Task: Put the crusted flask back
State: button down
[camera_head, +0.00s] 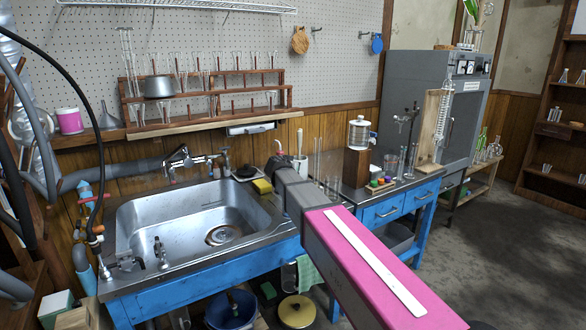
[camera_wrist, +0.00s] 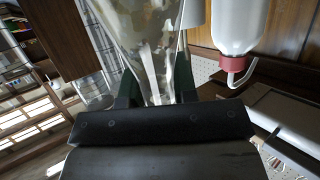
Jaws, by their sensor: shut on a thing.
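The crusted flask (camera_wrist: 147,42) is clear glass with pale and brownish patches on its wall. It fills the upper middle of the wrist view, narrowing toward my gripper (camera_wrist: 156,97). The gripper's dark fingers are shut on its narrow part, one on each side. In the head view my grey and pink arm reaches over the counter at the right of the sink. It hides the gripper and the flask there, so I cannot tell the flask's height above the counter.
A white bottle with a red cap (camera_wrist: 236,62) is close beside the flask in the wrist view. The steel sink (camera_head: 135,222), a yellow sponge (camera_head: 262,186), glass tubes (camera_head: 317,160) and a wooden block stand (camera_head: 355,168) are near my arm. A wooden glassware rack (camera_head: 205,121) is behind.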

jog(key=shift+f, duration=0.1)
jog(key=c, duration=0.9)
grip_release()
jog(key=shift+s+r, duration=0.25)
jog(key=v, duration=1.1)
jog(key=shift+s, duration=0.25)
jog(key=shift+a, duration=0.15)
